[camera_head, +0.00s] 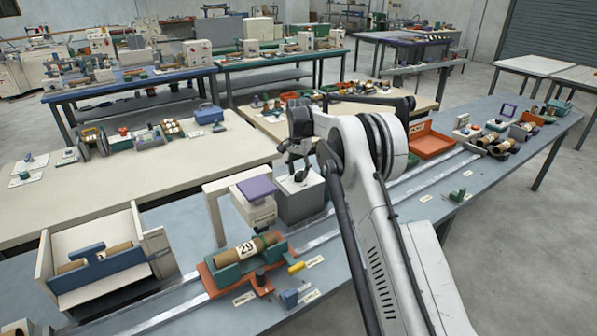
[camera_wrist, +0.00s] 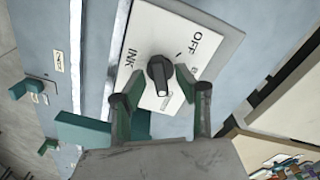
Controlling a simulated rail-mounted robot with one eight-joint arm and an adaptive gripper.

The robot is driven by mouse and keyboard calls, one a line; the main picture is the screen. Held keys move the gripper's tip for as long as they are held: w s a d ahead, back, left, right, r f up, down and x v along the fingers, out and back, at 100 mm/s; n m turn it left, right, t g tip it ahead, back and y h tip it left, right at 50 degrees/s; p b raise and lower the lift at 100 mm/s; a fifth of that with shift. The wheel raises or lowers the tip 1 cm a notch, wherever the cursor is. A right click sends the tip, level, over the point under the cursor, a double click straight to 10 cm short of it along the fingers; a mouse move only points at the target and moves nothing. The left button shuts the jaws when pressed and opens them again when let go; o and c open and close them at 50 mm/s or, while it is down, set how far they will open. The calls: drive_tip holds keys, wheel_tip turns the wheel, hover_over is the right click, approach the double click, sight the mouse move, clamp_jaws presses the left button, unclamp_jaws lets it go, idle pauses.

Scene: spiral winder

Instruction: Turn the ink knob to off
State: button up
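The ink knob (camera_wrist: 158,75) is a black knob with a white mark at its lower end in the wrist view. It sits on a white panel (camera_wrist: 155,32) with INK printed to its left and OFF to its upper right. In the head view, the panel tops a grey box (camera_head: 301,206) on the long bench. My gripper (camera_wrist: 154,80) is open, its green fingers on either side of the knob. The right finger is very close to the knob; I cannot tell if they touch. Another label is partly hidden behind that finger. In the head view my gripper (camera_head: 297,160) is above the box.
A white stand with a purple-topped unit (camera_head: 257,188) is just left of the box. An orange cradle (camera_head: 213,279) with a roll marked 29 is in front. An orange tray (camera_head: 430,142) lies right, beyond my arm. Metal rails (camera_head: 415,181) run along the bench.

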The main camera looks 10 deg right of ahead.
clamp_jaws()
drive_tip(key=shift+n+b, duration=0.4)
drive_tip(key=shift+f+n+b, duration=0.1)
drive_tip(key=shift+n+b, duration=0.75)
drive_tip(key=shift+n, duration=0.15)
drive_tip(key=n+b, duration=0.1)
drive_tip(key=n, duration=0.1)
drive_tip(key=shift+n+b, duration=0.3)
drive_tip(key=shift+n, duration=0.1)
drive_tip(key=n+b, duration=0.2)
drive_tip(key=n, duration=0.4)
drive_tip(key=shift+r, duration=0.2)
